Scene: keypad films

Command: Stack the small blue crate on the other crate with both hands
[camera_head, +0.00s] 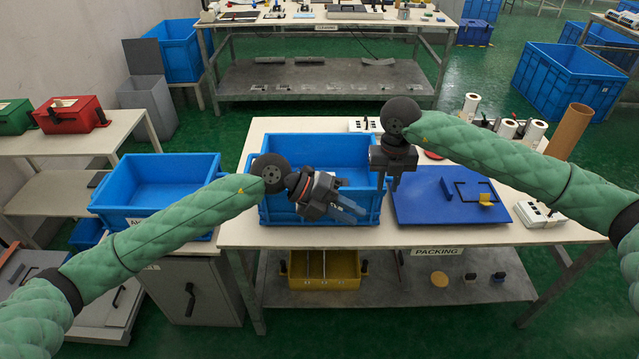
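A blue crate (320,216) stands on the middle worktable, open at the top; its inside is partly hidden by my arms. Another blue crate (155,211) with a white label stands on a grey cabinet at the left, and it looks empty. My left gripper (350,207) is over the front of the middle crate, tilted with its fingers pointing right and down. Its fingers look apart, with nothing between them. My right gripper (389,184) points down by the right wall of the middle crate, fingers apart. I cannot tell whether it touches the rim.
A blue panel (420,205) with a black handle and a yellow piece lies right of the middle crate on the worktable (300,236). White rolls (535,130) and a brown tube (569,130) stand at the back right. A yellow bin (322,270) is on the lower shelf.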

